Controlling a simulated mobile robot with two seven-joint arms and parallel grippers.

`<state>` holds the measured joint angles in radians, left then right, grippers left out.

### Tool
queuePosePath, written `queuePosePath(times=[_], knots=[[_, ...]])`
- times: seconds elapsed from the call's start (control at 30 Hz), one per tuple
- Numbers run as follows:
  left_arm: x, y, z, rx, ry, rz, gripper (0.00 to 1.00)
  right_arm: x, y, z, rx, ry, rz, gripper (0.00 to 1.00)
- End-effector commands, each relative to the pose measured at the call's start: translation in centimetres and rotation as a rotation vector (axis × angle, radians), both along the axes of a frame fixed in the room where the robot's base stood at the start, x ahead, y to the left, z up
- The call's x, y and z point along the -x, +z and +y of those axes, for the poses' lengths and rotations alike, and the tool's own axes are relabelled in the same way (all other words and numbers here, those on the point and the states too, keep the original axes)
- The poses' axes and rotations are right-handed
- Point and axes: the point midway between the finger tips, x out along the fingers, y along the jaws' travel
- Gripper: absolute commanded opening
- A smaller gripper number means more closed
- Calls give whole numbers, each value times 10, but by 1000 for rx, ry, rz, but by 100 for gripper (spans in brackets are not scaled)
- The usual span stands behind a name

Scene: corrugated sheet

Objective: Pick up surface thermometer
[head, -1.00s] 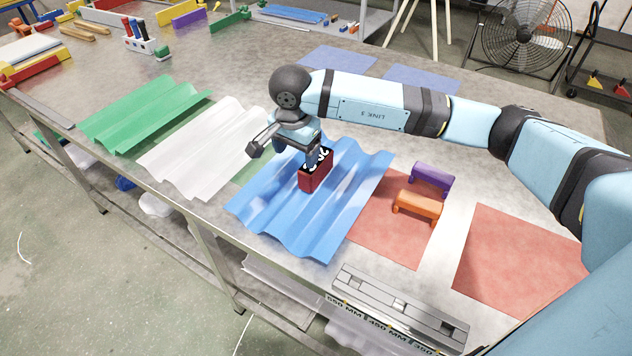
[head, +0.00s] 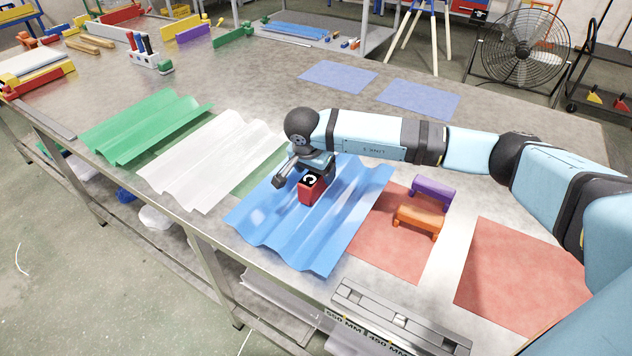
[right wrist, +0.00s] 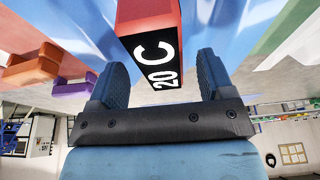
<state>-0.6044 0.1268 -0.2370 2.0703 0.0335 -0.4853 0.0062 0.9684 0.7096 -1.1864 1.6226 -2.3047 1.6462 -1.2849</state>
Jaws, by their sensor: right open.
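The surface thermometer is a small red block (head: 309,193) with a black top face that carries white lettering. It stands on the blue corrugated sheet (head: 345,225). In the right wrist view the thermometer (right wrist: 150,40) shows "20 C" and lies ahead of and between the fingers. My right gripper (right wrist: 160,80) is open, its two fingers apart on either side of the block's near end. In the head view my right gripper (head: 312,172) is right behind the thermometer, partly hidden by it. I cannot tell whether the fingers touch it. My left gripper is out of view.
White (head: 205,165) and green (head: 140,125) corrugated sheets lie to the left. Purple (head: 433,190) and orange (head: 417,217) bracket-like pieces stand to the right on a red mat (head: 375,250). A grey metal rail (head: 400,318) lies at the front edge.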

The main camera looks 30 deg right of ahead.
Motion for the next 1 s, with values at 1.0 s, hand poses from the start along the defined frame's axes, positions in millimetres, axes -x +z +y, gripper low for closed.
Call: queuePosePath(times=[1.0], knots=[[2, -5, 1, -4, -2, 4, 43, -6, -41, -8, 0, 0, 1, 47]])
